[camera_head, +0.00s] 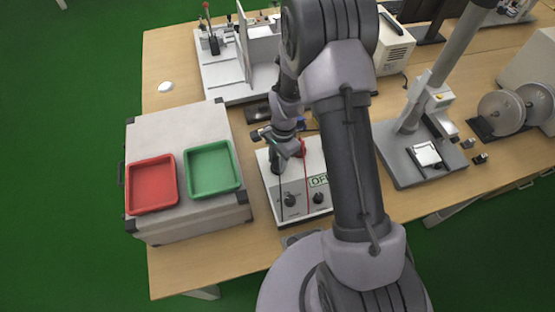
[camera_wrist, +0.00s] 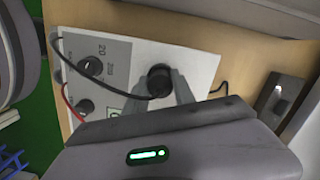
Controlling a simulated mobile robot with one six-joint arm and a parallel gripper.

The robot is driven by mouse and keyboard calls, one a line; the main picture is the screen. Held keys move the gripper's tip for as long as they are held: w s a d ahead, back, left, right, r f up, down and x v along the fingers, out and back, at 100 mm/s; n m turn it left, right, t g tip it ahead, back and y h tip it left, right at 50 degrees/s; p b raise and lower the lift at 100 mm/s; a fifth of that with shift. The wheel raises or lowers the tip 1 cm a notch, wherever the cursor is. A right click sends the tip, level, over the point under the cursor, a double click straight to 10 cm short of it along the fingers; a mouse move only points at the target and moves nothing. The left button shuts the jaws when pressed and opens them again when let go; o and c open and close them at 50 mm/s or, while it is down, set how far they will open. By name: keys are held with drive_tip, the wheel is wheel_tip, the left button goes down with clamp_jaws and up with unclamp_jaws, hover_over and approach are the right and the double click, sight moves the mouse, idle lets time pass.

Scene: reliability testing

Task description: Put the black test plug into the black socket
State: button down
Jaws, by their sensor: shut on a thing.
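The white test box (camera_head: 268,179) stands on the wooden table below my arm; it also shows in the wrist view (camera_wrist: 200,60). My gripper (camera_wrist: 160,88) points down at the box, its two grey fingers shut on the round black test plug (camera_wrist: 158,76). A black cable (camera_wrist: 85,72) loops from the plug toward the box's knob side. In the head view my gripper (camera_head: 276,165) is over the back left part of the box. The black socket is hidden, and I cannot tell whether the plug sits in it. A red plug (camera_head: 301,148) with a red wire is at the box's back, beside my gripper.
Left of the box is a grey case (camera_head: 180,130) bearing a red tray (camera_head: 152,184) and a green tray (camera_head: 212,168). A white apparatus (camera_head: 225,75) stands behind. A grey stand (camera_head: 410,165) is at right.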

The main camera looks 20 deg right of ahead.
drive_tip(key=c, duration=1.3)
unclamp_jaws()
drive_tip(key=r+p, duration=0.2)
drive_tip(key=r, duration=0.1)
drive_tip(key=d+r+p, duration=0.1)
drive_tip(key=r+p, duration=0.2)
drive_tip(key=r, duration=0.1)
drive_tip(key=r+p, duration=0.3)
drive_tip(key=shift+w+d+r, duration=0.15)
drive_tip(key=shift+w+r, duration=0.1)
drive_tip(key=shift+r, duration=0.15)
